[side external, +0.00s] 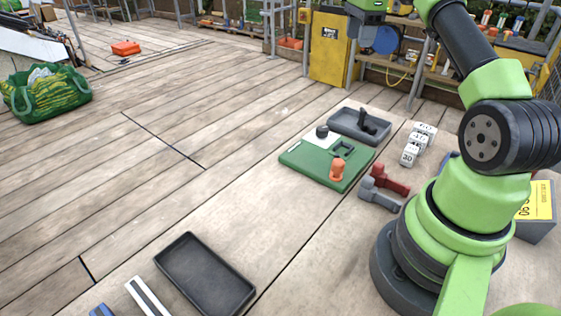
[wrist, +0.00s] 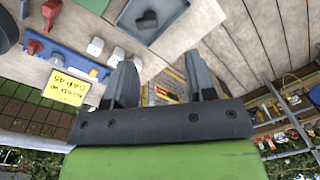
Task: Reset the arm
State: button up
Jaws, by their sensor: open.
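My gripper (wrist: 162,82) shows in the wrist view with its two dark fingers spread apart and nothing between them. It is raised, well clear of the objects on the deck. In the side external view my arm stands at the right and bends up past the top edge. The gripper's fingers are not visible there.
On the deck lie a green board (side external: 312,165) with an orange-knobbed piece, a grey tray (side external: 345,127), white numbered blocks (side external: 409,154), red and grey handled pieces (side external: 385,184) and an empty black tray (side external: 205,276). A green bag (side external: 45,98) stands far left. The middle deck is clear.

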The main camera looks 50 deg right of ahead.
jog(key=s+a+r+n+t, duration=0.1)
jog(key=a+r+n+t, duration=0.1)
jog(key=a+r+n, duration=0.65)
jog(key=s+a+r+n+t, duration=0.2)
jog(key=a+r+n, duration=0.2)
jog(key=a, duration=0.9)
jog(key=s+a+f+n+t+y, duration=0.1)
jog(key=s+a+f+n, duration=0.1)
jog(key=s+a+n, duration=0.2)
jog(key=s+a+f+n+t+y, duration=0.1)
jog(key=s+a+f+n, duration=0.2)
jog(key=s+a, duration=0.5)
jog(key=shift+s+a+f+n+t, duration=0.15)
jog(key=shift+s+f+n+t, duration=0.15)
jog(key=shift+s+n, duration=0.7)
jog(key=shift+s, duration=0.15)
